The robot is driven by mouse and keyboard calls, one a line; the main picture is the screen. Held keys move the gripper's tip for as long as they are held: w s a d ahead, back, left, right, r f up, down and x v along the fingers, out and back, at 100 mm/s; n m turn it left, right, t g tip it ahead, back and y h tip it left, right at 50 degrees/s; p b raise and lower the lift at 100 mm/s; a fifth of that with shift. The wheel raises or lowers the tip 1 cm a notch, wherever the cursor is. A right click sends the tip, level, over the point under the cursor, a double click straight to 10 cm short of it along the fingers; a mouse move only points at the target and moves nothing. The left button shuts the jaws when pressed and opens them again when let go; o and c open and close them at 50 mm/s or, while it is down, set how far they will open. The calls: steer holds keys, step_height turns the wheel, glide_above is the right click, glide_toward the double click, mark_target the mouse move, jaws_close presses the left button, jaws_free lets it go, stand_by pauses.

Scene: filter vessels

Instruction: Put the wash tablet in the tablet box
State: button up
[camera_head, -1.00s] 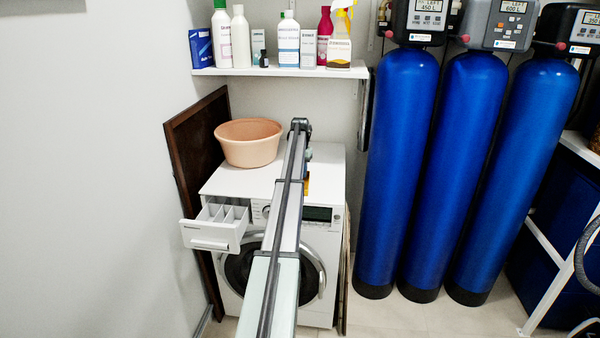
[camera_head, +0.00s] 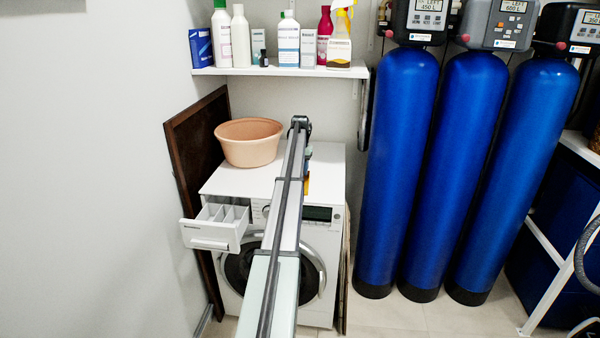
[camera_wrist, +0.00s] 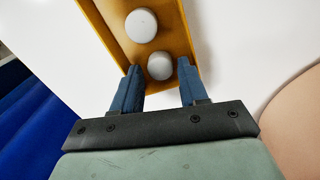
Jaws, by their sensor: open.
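The tablet box is an open, orange-yellow box (camera_wrist: 108,28) on the white washing machine top; a sliver of it (camera_head: 307,186) shows behind my arm in the head view. Two round, pale grey tablets show within its outline in the wrist view: one (camera_wrist: 141,26) further off, and one (camera_wrist: 160,65) just beyond and between my fingertips. I cannot tell which is the wash tablet of the task. My gripper (camera_wrist: 158,75) is open, its blue fingers apart at the near end of the box. No contact with the nearer tablet is visible. My arm mostly hides the gripper in the head view.
A peach basin (camera_head: 249,142) stands left of my arm on the washing machine (camera_head: 235,180). The detergent drawer (camera_head: 214,228) is pulled out. A shelf (camera_head: 285,71) with bottles hangs above. Blue tanks (camera_head: 400,170) stand to the right.

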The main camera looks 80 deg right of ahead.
step_height(320, 180, up, 11)
stand_by(0.4)
stand_by(1.3)
